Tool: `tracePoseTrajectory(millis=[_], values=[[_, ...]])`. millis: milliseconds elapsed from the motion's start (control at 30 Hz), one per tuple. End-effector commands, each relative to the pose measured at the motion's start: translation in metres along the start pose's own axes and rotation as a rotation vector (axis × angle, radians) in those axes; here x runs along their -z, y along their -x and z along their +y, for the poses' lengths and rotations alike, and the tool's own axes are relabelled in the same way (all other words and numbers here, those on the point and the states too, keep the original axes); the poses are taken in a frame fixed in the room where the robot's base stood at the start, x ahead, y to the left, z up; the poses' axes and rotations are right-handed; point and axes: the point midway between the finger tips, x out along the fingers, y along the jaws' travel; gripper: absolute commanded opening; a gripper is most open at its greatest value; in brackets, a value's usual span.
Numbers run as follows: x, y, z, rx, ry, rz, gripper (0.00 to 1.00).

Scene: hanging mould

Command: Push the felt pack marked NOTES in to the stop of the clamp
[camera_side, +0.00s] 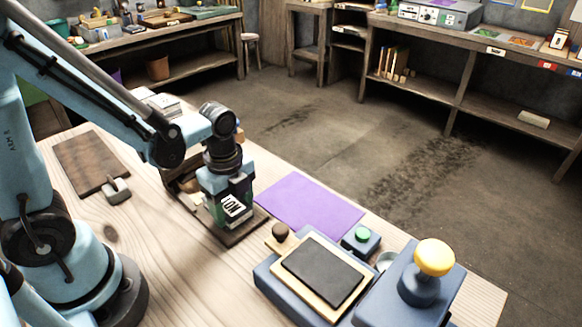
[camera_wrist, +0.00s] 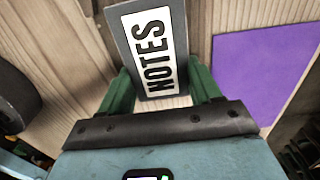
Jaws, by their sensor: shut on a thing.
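The felt pack (camera_wrist: 151,55) is dark grey with a white NOTES label and fills the gap between my green fingers in the wrist view. In the side view its label (camera_side: 234,206) shows partly, low at the end of my arm. My gripper (camera_side: 228,200), also in the wrist view (camera_wrist: 160,88), is shut on the pack. A brown wooden fixture (camera_side: 183,188) with a dark base (camera_side: 241,236) stands at and behind my gripper; it seems to be the clamp. My gripper hides most of it, so the stop and the pack's depth cannot be told.
A purple sheet (camera_side: 310,204) lies right of my gripper. In front of it are a blue unit with a black pad (camera_side: 322,271), a green button (camera_side: 362,235) and a yellow knob (camera_side: 434,257). A brown board (camera_side: 91,163) lies at the left. Bare table shows at front left.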

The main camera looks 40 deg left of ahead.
Motion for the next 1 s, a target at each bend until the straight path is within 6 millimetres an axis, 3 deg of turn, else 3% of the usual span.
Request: tracePoseTrajectory(millis=[1000], values=[[-0.109, 0.0, -0.001, 0.004, 0.005, -0.008, 0.28]])
